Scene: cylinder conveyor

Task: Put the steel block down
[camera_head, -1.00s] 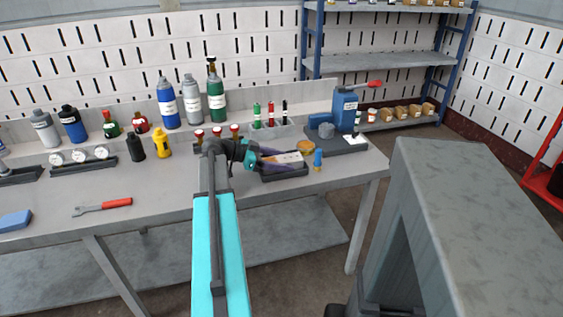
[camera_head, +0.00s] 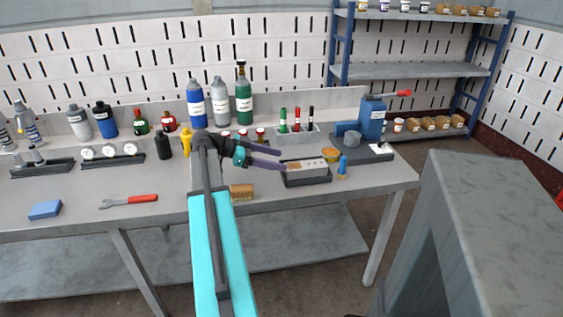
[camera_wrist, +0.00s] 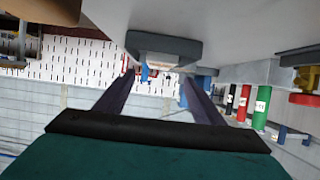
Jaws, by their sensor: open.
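The steel block (camera_head: 314,165) is a light grey bar with small dark spots and a brownish patch at its left end. It sits in a low dark tray (camera_head: 309,180) near the front right of the bench. My gripper (camera_head: 281,160) is open, with two purple fingers spread apart just left of the block. The fingers look empty, and the block appears clear of their tips. In the wrist view, which is upside down, the dark tray (camera_wrist: 164,46) shows beyond the open fingers (camera_wrist: 157,79); the block is hard to make out there.
A pen holder (camera_head: 300,137) and a blue machine (camera_head: 371,119) are behind. A brown box (camera_head: 242,191) sits by my arm. Bottles line the back.

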